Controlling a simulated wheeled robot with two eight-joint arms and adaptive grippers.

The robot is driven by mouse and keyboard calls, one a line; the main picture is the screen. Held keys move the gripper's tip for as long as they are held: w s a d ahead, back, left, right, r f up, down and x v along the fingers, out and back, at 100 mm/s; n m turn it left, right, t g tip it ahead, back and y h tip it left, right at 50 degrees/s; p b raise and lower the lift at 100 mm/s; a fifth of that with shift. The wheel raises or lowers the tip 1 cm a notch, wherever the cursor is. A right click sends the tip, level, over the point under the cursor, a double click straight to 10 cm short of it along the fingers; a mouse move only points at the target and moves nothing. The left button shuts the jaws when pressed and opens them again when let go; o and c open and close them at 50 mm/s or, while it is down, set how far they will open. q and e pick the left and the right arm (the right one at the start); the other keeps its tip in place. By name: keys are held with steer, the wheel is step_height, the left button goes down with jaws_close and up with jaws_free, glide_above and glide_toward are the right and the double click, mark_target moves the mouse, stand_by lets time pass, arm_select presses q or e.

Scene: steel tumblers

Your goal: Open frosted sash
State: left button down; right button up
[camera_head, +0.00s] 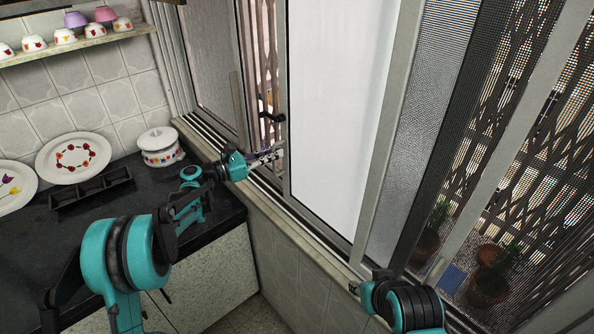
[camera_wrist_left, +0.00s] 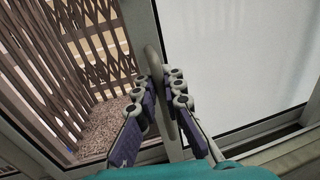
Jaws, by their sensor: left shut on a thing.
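The frosted sash (camera_head: 335,110) is a tall white pane in a grey frame, upright in the window track. In the left wrist view the white pane (camera_wrist_left: 240,70) fills the right side, with a curved grey handle (camera_wrist_left: 156,75) on its left frame. My left gripper (camera_head: 278,153) is at the sash's lower left edge. In the left wrist view, my left gripper's fingers (camera_wrist_left: 158,95) are on both sides of the handle, shut on it. My right gripper is not in view; only a teal part of my right arm shows at the bottom.
A gap left of the sash shows a brown lattice grille (camera_head: 261,60) outside. A textured pane (camera_head: 215,75) stands farther left, and a mesh screen (camera_head: 450,140) is to the right. The dark counter (camera_head: 110,225) holds plates, a lidded pot (camera_head: 160,150) and a black rack (camera_head: 92,192).

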arm_select(q)
steer(key=w+a, duration=0.7)
steer(key=w, duration=0.1)
steer(key=shift+w+p, duration=0.3)
steer(key=shift+w, duration=0.1)
steer(key=c, duration=1.9)
jaws_free()
steer(key=v, duration=1.2)
steer(key=shift+d, duration=0.1)
